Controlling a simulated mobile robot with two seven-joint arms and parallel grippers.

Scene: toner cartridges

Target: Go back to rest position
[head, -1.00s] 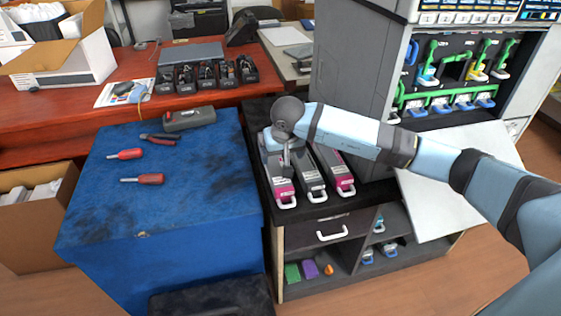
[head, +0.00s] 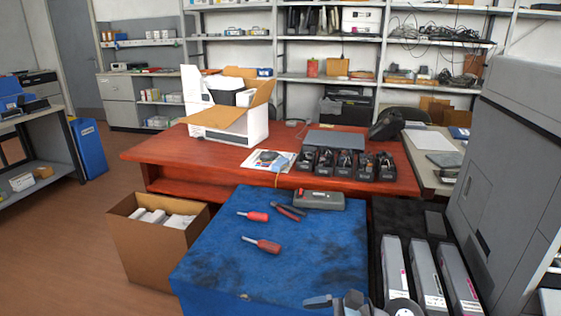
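Three long toner cartridges, a left one (head: 394,268), a middle one (head: 428,275) and a right one (head: 459,275), lie side by side on the black cabinet top (head: 388,215) at lower right. Their front ends are cut off by the picture edge. Part of a grey gripper (head: 343,303), which I take to be my right one, shows at the bottom edge by the blue bench's front right corner. It overlaps the lower end of the left cartridge in the picture. Its fingers are mostly cut off, so I cannot tell their opening. My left gripper is out of view.
A blue-covered bench (head: 215,275) carries two red screwdrivers, pliers and a grey case (head: 316,200). A cardboard box (head: 155,255) stands left of it. Behind are a red desk (head: 170,150) and shelves. A grey printer (head: 510,150) stands at right. Floor at left is clear.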

